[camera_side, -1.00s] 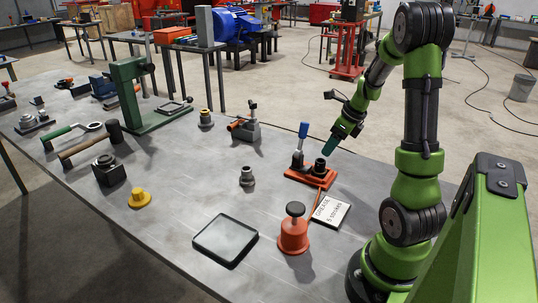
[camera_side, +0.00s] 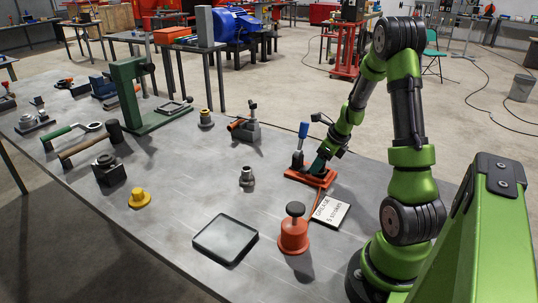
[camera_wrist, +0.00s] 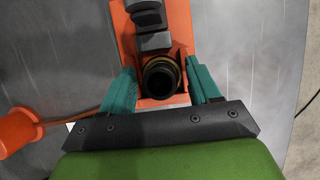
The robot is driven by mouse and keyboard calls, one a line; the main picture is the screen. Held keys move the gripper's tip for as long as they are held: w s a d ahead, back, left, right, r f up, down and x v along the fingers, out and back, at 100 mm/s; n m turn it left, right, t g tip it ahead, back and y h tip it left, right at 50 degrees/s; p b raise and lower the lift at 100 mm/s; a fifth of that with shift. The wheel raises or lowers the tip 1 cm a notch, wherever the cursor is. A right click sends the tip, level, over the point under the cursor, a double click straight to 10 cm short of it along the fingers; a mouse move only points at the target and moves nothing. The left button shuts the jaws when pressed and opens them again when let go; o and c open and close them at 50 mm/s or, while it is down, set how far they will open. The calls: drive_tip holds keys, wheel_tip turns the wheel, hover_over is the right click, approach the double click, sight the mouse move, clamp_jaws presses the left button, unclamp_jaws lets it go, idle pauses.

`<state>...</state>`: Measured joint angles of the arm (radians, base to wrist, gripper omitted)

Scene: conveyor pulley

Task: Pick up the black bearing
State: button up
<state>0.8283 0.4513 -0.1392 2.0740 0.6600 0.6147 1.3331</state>
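The black bearing (camera_wrist: 162,78), a round black part with an open bore, stands upright on the red-orange fixture (camera_side: 297,175). My gripper (camera_wrist: 160,68) is lowered over it from above. One teal finger is on each side of the bearing, with what looks like a narrow gap on each side, so it appears open around it. In the side view my gripper (camera_side: 318,168) reaches down at the fixture's right part and hides most of the bearing. The fixture's blue-handled clamp (camera_side: 303,131) stands just left of my fingers.
A red grease pot (camera_side: 293,237) with a black knob and a white label card (camera_side: 329,211) lie in front of the fixture. A grey tray (camera_side: 225,240) and a small metal fitting (camera_side: 246,176) are to the left. The table between them is clear.

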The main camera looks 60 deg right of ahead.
clamp_jaws()
drive_tip(key=shift+r, duration=0.15)
